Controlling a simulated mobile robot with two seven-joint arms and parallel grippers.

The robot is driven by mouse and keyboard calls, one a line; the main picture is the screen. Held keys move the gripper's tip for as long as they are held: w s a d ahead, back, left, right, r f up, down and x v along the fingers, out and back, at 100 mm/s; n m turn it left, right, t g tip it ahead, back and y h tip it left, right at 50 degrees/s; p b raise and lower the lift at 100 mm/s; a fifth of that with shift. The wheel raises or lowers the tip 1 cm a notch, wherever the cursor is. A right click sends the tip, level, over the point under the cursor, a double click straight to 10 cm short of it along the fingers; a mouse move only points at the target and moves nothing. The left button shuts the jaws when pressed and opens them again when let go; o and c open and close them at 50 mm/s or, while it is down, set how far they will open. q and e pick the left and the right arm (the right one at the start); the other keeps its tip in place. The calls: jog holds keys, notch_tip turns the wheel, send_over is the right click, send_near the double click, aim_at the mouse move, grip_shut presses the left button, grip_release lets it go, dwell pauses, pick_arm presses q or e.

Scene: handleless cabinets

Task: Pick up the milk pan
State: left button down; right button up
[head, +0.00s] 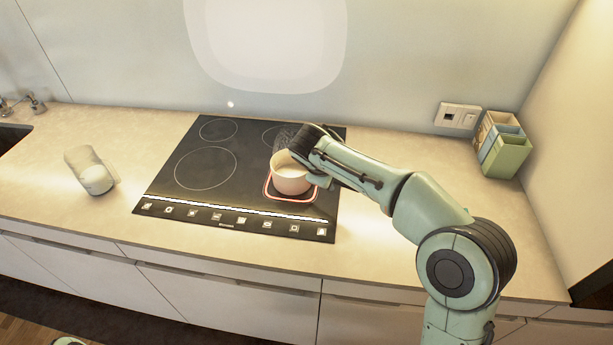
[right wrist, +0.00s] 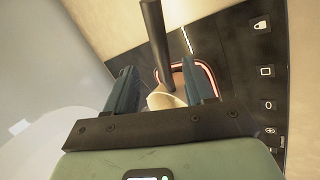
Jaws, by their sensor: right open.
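The milk pan (head: 290,183), pinkish outside and pale inside, stands upright on the front right cooking zone of the black hob, inside a glowing red outline. My right gripper reaches down over it from the right, and my wrist hides part of its rim. In the right wrist view my right gripper (right wrist: 158,70) is open, with its dark handle (right wrist: 152,38) running between the two blue-grey fingers. I cannot tell whether a finger touches it. The pan's pale rim (right wrist: 165,100) shows beyond the gripper's base.
The black hob (head: 178,165) has a row of lit controls at its front. A green organiser box (head: 503,150) and a wall socket (head: 458,117) are at the back right. Free counter lies between jar and hob.

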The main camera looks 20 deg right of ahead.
jog(key=x, duration=0.8)
jog(key=shift+w+a, duration=0.15)
jog(key=shift+a, duration=0.05)
grip_shut()
